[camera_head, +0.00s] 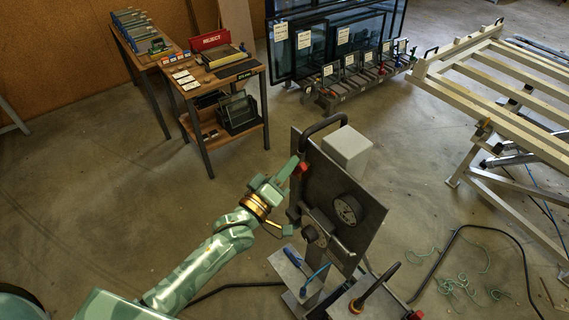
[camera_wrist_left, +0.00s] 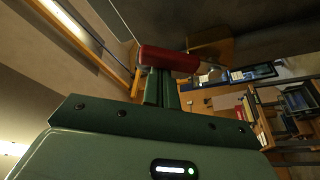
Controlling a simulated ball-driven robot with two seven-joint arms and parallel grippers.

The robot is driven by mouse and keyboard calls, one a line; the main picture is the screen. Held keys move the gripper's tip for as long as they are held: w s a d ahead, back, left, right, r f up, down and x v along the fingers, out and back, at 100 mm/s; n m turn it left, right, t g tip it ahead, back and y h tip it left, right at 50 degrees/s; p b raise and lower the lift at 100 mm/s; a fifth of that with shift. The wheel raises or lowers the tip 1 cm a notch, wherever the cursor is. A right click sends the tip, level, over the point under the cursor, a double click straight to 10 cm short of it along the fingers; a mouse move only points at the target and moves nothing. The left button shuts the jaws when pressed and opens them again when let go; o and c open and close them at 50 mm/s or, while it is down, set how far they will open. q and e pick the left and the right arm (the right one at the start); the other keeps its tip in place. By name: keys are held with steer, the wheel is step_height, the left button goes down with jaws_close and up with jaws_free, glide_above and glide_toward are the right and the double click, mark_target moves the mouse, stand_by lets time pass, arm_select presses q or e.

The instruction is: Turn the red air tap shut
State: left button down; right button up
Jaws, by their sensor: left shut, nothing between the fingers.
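The red air tap (camera_head: 303,167) sits near the upper left edge of a dark upright panel (camera_head: 335,190), under a black curved handle. In the left wrist view its red bar-shaped lever (camera_wrist_left: 170,59) lies crosswise at the tips of my fingers. My left gripper (camera_head: 290,168) is shut and empty, right beside the tap. Its green fingers (camera_wrist_left: 161,88) are together in the wrist view, and their tips are partly hidden by the lever. I cannot tell whether they touch it. My right gripper is not in view.
The panel carries a round gauge (camera_head: 347,210) and a grey box (camera_head: 347,149) behind. Below are a black-handled lever (camera_head: 380,285) and a blue hose. A wooden bench (camera_head: 215,80) stands behind left, glass panes (camera_head: 330,45) at the back, a slatted frame (camera_head: 510,90) right.

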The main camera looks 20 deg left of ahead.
arm_select(q)
steer(key=d+f+m+h+b, duration=0.1)
steer(key=m+h+b, duration=0.1)
steer(key=m, duration=0.2)
steer(key=s+d+f+m+g+h+b, duration=0.1)
steer(key=m+h+b, duration=0.1)
steer(key=m, duration=0.3)
steer(key=s+d+f+m+h+b, duration=0.1)
steer(key=f+m, duration=0.1)
steer(key=m, duration=0.3)
steer(key=shift+s+g+h+b, duration=0.15)
steer(key=shift+g+h+b, duration=0.15)
steer(key=shift+h+b, duration=0.1)
steer(key=shift+f+m, duration=0.1)
steer(key=shift+m, duration=0.3)
